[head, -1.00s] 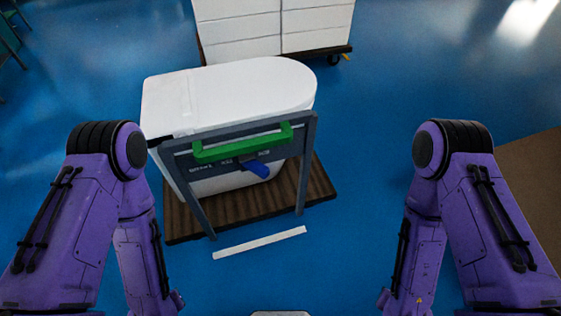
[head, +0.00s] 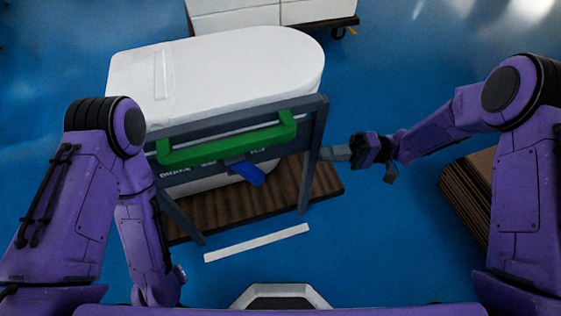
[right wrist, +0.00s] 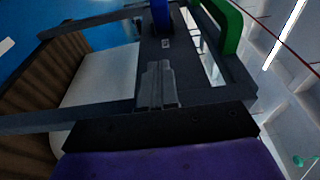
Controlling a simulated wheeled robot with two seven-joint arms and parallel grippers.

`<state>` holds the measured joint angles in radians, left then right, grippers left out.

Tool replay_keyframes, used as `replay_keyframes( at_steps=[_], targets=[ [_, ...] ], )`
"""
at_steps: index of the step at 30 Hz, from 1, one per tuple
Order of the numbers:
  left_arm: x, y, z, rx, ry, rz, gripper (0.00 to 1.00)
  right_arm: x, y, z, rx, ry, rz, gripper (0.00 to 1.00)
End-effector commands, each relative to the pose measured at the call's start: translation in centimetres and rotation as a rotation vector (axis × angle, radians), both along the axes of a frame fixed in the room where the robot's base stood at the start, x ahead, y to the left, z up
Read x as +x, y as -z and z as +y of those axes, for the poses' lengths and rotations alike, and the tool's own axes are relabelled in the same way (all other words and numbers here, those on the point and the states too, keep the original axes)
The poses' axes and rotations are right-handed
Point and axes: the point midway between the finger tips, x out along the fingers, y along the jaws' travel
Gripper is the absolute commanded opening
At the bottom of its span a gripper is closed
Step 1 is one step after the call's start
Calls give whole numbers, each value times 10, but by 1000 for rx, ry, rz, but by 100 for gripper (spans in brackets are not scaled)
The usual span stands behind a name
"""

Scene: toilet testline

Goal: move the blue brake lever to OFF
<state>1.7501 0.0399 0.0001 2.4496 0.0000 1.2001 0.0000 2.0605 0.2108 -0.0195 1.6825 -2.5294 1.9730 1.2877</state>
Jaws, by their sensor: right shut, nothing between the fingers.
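The blue brake lever (head: 247,173) sticks out from the grey panel of the cart frame (head: 312,150), below the green handle (head: 228,140). In the head view it slants down to the right; the panel's small labels are too blurred to read surely. My right gripper (head: 330,153) is shut and empty, at the frame's right post, to the right of the lever. In the right wrist view its closed fingers (right wrist: 160,72) point along the panel toward the lever (right wrist: 160,14), with a gap between. I cannot tell if they touch the frame. My left gripper is out of view.
A white toilet-shaped body (head: 220,70) stands behind the frame on a brown slatted base (head: 290,187). A white strip (head: 257,242) lies on the blue floor in front. White boxes stand at the back, and a brown stack (head: 468,195) is at right.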

Motion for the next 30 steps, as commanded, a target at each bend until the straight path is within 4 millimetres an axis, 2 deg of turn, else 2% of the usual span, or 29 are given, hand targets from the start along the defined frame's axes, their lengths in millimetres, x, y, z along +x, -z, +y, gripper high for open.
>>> replay_keyframes(
  at_steps=[10, 14, 17, 27, 30],
  targets=[
    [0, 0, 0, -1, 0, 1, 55, -2, -1, -2, -9, -28, 11, 0],
    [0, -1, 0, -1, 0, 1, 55, -4, -1, 8, -9, -32, 10, 0],
    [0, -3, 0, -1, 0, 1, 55, -7, -1, 25, -9, -33, 11, 0],
    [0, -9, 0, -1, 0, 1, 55, -17, -2, 99, -8, -33, 10, 0],
    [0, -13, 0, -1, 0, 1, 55, -31, -3, 109, -9, -31, 13, 0]
  ],
)
